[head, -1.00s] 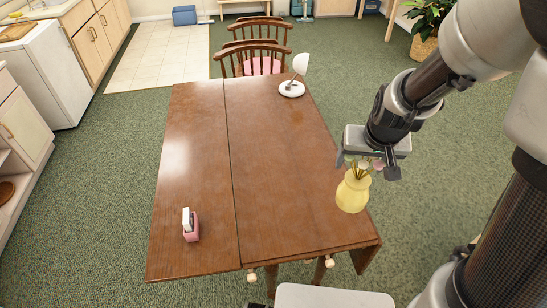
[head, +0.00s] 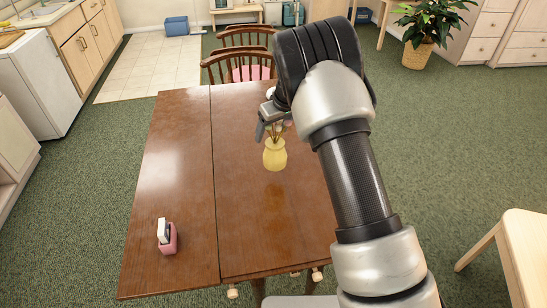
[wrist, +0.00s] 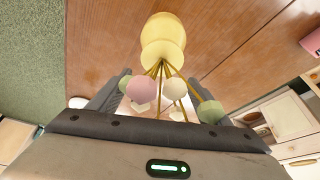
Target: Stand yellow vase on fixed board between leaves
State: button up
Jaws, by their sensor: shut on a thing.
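The yellow vase (head: 275,155) holds several stems with round pink, cream and green heads. It hangs upright from my gripper (head: 272,125) over the table's fixed board (head: 240,220), right of the long seam. A faint yellow reflection lies below it on the wood; the head view suggests a gap, but its height is unclear. The left leaf (head: 165,140) is raised level with the board. The right leaf is hidden behind my arm. In the wrist view, the vase (wrist: 163,40) shows beyond my fingers, with the stems between them; the exact grip point is hidden.
A pink holder (head: 167,240) with a white item stands on the left leaf. Wooden chairs (head: 240,68) stand at the far end. The white lamp is mostly hidden behind my gripper. The near part of the board is clear. A pale chair (head: 525,245) stands at right.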

aim_at(273, 145)
jog(key=shift+f, duration=3.15)
jog(key=shift+f, duration=0.15)
jog(key=o, duration=1.8)
jog(key=shift+o, duration=0.2)
